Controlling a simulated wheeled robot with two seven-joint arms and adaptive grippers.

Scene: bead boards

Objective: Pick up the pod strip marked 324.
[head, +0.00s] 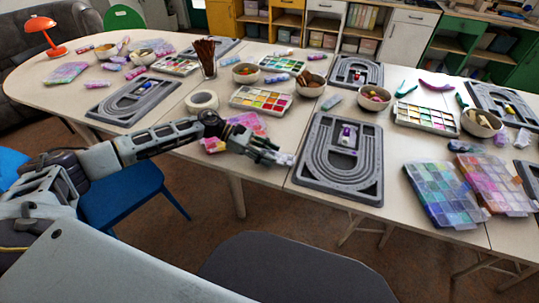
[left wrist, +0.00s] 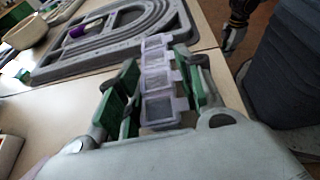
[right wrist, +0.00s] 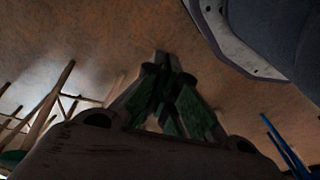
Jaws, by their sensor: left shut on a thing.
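My left gripper (head: 268,150) is over the front edge of the table, left of the middle bead board. In the left wrist view its green-padded fingers (left wrist: 157,72) are shut on a strip of clear, lidded pods (left wrist: 160,110). The strip runs lengthwise between the fingers and sticks out past their tips. Its pale end (head: 287,160) shows at the fingertips in the head view. No number can be read on it. My right gripper (right wrist: 166,72) is seen in its wrist view, low above the brown floor, its fingertips together and nothing between them.
The grey bead board (head: 312,180) lies just right of the left gripper, with a purple-topped item (head: 347,137) on it. A white tape roll (head: 202,101), a paint-coloured bead tray (head: 261,101) and bowls stand behind. Compartment boxes (head: 443,195) lie at right. A grey chair (head: 290,268) is in front.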

